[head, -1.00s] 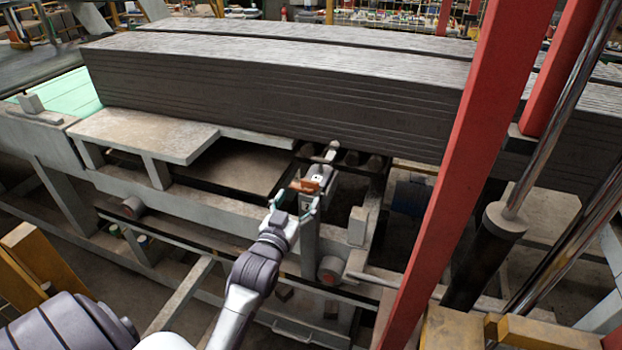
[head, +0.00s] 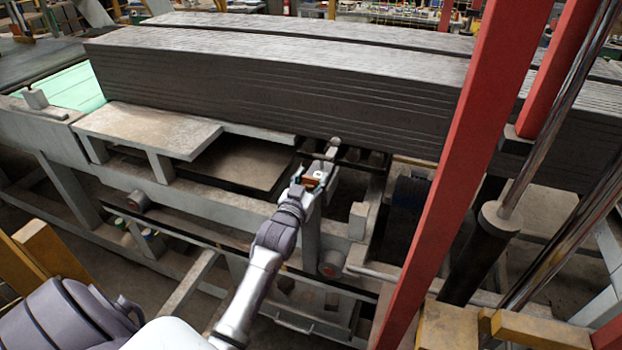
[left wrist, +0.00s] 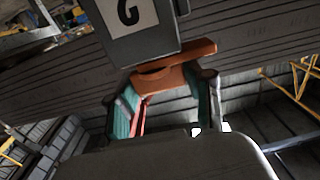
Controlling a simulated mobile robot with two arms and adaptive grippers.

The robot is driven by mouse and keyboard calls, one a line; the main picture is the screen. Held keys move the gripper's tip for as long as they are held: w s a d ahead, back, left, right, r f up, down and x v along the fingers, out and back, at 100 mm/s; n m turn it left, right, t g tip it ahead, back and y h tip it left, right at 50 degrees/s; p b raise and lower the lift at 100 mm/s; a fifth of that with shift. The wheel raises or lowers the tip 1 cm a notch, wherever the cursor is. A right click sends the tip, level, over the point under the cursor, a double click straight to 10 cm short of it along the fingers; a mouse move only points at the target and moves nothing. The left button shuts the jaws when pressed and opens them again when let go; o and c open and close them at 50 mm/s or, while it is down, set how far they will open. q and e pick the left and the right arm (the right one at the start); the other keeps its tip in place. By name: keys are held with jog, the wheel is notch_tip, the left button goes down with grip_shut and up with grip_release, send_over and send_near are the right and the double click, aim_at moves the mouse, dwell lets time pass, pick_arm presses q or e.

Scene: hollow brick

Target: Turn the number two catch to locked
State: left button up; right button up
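An orange-brown catch (head: 311,183) sits on a grey upright post (head: 328,178) below the dark stack's front edge. In the left wrist view the catch (left wrist: 172,62) lies in front of a grey block with a white label (left wrist: 128,14); its dark character looks like a G. I cannot read a number two. My left gripper (head: 309,184) is at the catch. In the left wrist view its teal-padded fingers (left wrist: 163,92) are spread apart, with the catch's lower part between or just beyond their tips. Contact cannot be made out. My right gripper is not in view.
A large stack of dark boards (head: 280,85) overhangs just behind the post. A pale flat plate (head: 150,130) lies to the left. A red slanted beam (head: 450,170) and a shiny cylinder (head: 555,120) stand to the right. Grey frame rails run below.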

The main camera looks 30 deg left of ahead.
pick_arm(q)
jog(key=c, duration=0.6)
jog(key=shift+o, duration=0.2)
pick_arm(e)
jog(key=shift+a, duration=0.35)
